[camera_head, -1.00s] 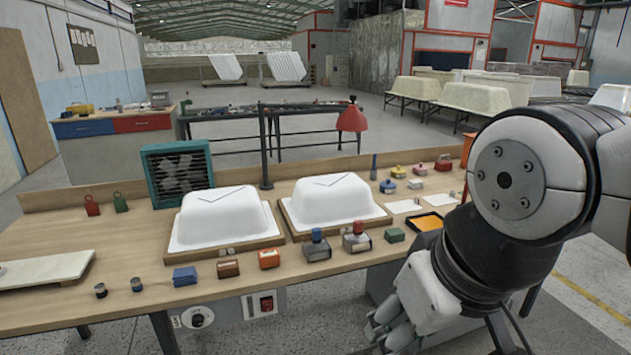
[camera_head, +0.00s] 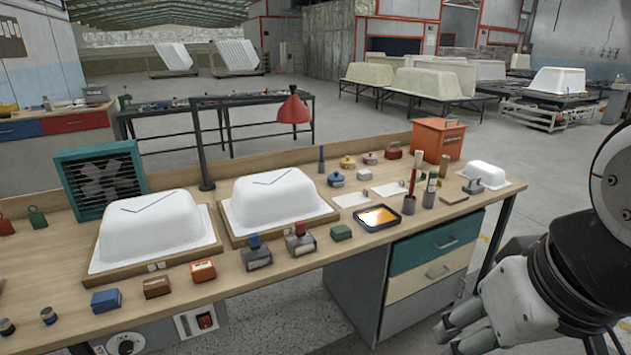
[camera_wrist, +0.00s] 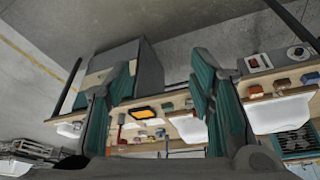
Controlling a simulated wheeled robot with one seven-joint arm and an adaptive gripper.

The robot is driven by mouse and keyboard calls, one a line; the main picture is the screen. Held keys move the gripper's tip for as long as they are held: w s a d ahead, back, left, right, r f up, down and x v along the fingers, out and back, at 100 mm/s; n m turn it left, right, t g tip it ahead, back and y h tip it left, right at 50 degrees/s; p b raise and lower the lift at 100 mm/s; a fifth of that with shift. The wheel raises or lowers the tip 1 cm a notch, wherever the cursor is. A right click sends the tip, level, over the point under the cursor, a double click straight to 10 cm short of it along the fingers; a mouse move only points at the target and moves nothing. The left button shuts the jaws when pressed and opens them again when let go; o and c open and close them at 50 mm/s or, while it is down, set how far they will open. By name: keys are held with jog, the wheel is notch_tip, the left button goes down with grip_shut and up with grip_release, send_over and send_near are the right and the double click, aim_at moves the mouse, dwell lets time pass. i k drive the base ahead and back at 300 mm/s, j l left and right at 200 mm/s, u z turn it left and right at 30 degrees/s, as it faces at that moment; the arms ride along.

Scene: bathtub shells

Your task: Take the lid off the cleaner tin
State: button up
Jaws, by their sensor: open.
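I cannot tell for sure which container is the cleaner tin. Small lidded pots stand at the back of the bench: a blue one (camera_head: 336,179), a yellow one (camera_head: 347,162) and a pink one (camera_head: 370,158). No label is readable. My gripper (camera_head: 465,328) is in front of the drawers at the lower right, apart from everything on the bench. In the wrist view its two fingers (camera_wrist: 163,70) are spread with nothing between them.
Two white tub shells (camera_head: 155,230) fill the bench middle. An orange-lit black tray (camera_head: 378,217), brush holders (camera_head: 430,192), an orange box (camera_head: 438,140) and a small white tub (camera_head: 486,174) stand at the right. A red lamp (camera_head: 293,107) overhangs the back. Floor right of the bench is clear.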

aim_at(337, 176)
jog(key=i+l, duration=0.1)
jog(key=i, duration=0.55)
jog(key=i+l+u, duration=0.1)
jog(key=i, duration=0.5)
jog(key=i+l, duration=0.15)
jog(key=i, duration=0.5)
jog(key=i+l, duration=0.1)
jog(key=i, duration=0.5)
jog(key=u, duration=0.05)
